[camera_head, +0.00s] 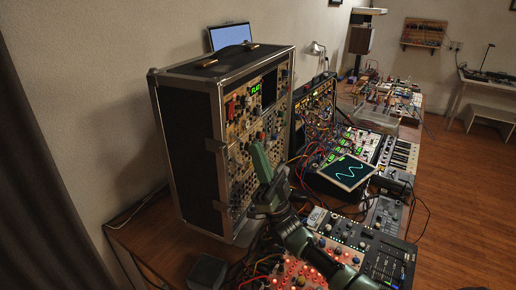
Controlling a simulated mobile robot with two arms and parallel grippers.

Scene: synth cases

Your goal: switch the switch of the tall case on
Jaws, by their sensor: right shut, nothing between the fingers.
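The tall case (186,150) is a black flight case with metal edges, standing upright on the wooden table at the left. Its front panel (244,158) faces right and carries several knobs, jacks, a dark screen and a small green display (256,88). I cannot make out which part of the panel is its switch. My right gripper (260,158) is shut and empty, in front of the lower middle of the panel. It hides part of the panel, and I cannot tell whether it touches it. My left gripper is not in view.
A lower open case (316,112) with cables stands behind the tall case. A tilted screen with a cyan wave (348,171), a keyboard (400,156) and a mixer (384,250) crowd the table at right. A small dark box (207,272) sits in front. Open floor lies at right.

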